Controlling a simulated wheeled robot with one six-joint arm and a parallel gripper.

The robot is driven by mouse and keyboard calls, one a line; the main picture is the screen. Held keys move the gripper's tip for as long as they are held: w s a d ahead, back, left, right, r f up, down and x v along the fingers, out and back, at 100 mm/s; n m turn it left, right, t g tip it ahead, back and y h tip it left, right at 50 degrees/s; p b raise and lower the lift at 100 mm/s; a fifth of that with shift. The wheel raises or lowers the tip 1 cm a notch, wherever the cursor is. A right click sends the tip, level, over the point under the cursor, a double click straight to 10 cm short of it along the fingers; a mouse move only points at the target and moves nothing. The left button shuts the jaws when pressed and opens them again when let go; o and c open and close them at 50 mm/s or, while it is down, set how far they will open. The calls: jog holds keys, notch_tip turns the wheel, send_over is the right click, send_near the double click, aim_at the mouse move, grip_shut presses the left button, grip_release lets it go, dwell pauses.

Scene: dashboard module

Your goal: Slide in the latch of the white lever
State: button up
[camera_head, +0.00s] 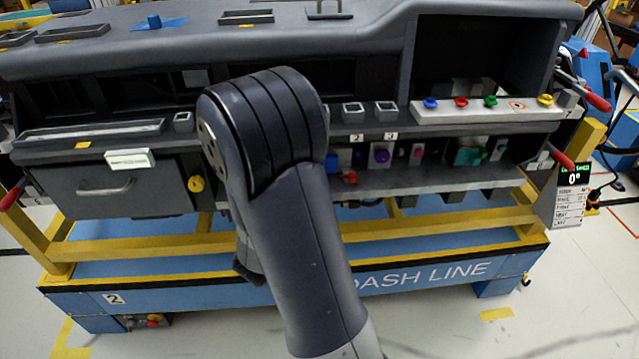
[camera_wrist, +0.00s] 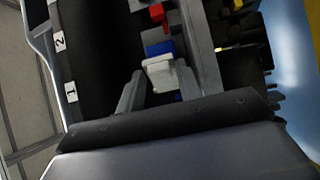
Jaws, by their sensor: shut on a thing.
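My gripper (camera_wrist: 160,77) shows in the wrist view with its two grey fingers on either side of a small white block (camera_wrist: 158,68), which looks like the white lever. The fingers are shut on it. A blue part (camera_wrist: 159,48) sits directly behind the white block, and a red part (camera_wrist: 157,13) lies farther up. Whether the latch is in or out cannot be told. In the head view my arm hides the gripper and the white lever; a blue part (camera_head: 332,163) and a red part (camera_head: 348,178) show just right of the arm.
The dashboard module (camera_head: 400,31) spans the head view, with a lower shelf (camera_head: 430,181) of coloured connectors. A white strip with coloured buttons (camera_head: 480,114) is at right. A drawer (camera_head: 110,190) and yellow knob (camera_head: 196,183) are at left. A yellow frame rail (camera_head: 420,223) runs below.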

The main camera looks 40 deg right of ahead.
jog(key=w+a+m+g+p, duration=0.1)
jog(key=m+g+p, duration=0.1)
jog(key=g, duration=0.1)
jog(key=w+a+m+g+h+p, duration=0.1)
jog(key=m+g+p, duration=0.1)
jog(key=g+p, duration=0.1)
jog(key=a+m+g+p, duration=0.1)
jog(key=m+g+p, duration=0.1)
jog(key=g+p, duration=0.1)
jog(key=shift+w+a+m+g, duration=0.1)
jog(key=shift+w+m+g, duration=0.25)
jog(key=shift+g, duration=0.25)
jog(key=shift+w, duration=0.1)
jog(key=o, duration=0.8)
jog(key=shift+c, duration=0.2)
jog(key=w+a, duration=0.2)
jog(key=a, duration=0.8)
jog(key=shift+a, duration=0.3)
jog(key=shift+s, duration=0.1)
